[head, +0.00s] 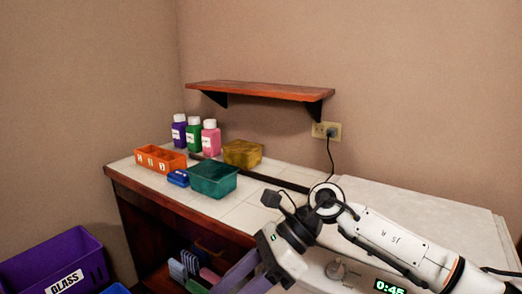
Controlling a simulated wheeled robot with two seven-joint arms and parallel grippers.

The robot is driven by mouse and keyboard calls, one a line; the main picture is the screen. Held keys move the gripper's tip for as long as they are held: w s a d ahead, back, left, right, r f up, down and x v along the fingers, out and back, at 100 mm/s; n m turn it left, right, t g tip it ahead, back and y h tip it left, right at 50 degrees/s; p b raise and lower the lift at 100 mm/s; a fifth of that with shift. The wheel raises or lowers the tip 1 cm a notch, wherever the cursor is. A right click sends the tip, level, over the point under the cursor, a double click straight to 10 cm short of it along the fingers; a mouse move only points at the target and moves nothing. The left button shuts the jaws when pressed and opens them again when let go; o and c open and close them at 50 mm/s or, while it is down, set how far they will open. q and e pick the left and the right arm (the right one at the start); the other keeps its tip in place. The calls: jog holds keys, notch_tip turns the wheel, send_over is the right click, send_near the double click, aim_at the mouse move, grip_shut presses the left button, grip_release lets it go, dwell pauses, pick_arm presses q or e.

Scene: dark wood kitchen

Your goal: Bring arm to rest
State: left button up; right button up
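My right arm (395,240) comes in from the lower right and reaches across the front of the white machine top. Its wrist is bent, and my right gripper (240,282) points down and left past the counter's front edge. Its two lilac-grey fingers look apart, with nothing seen between them; the tips run close to the bottom edge of the picture. My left arm and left gripper are not in view.
The tiled counter (245,215) holds an orange bin (160,158), a teal bin (213,179), a yellow box (243,153), a blue sponge-like block (178,178) and bottles (194,136). Below are shelf items (190,262) and a purple GLASS bin (62,262). A wall shelf (258,90) hangs above.

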jog(key=s+a+r+m+y, duration=0.2)
jog(key=s+a+m+y, duration=0.1)
jog(key=a+m+y, duration=0.3)
jog(key=w+d+f+m+t+y, duration=0.1)
jog(key=w+d+m+t+y, duration=0.35)
jog(key=m+t, duration=1.35)
jog(key=w+d+f+m+t+h, duration=0.2)
jog(key=d+f+m+h, duration=0.65)
jog(key=m, duration=0.55)
jog(key=s+d+f+m+g+h, duration=0.1)
jog(key=s+d+f+m+h, duration=0.3)
jog(key=f, duration=0.4)
jog(key=s+d+f+m+g+h, duration=0.1)
jog(key=s+d+f+m+h, duration=0.2)
jog(key=d+f+m, duration=0.3)
jog(key=s+d+f+m+g+h, duration=0.1)
jog(key=s+d+f+m+g, duration=0.1)
jog(key=s+f, duration=0.4)
jog(key=s+d+f+m+g+h, duration=0.1)
jog(key=s+d+f+m+g, duration=0.1)
jog(key=s+f, duration=0.4)
jog(key=shift+s+d+m+g, duration=0.3)
jog(key=shift+s+d+g, duration=0.2)
jog(key=shift+s+g, duration=0.2)
jog(key=shift+c, duration=0.4)
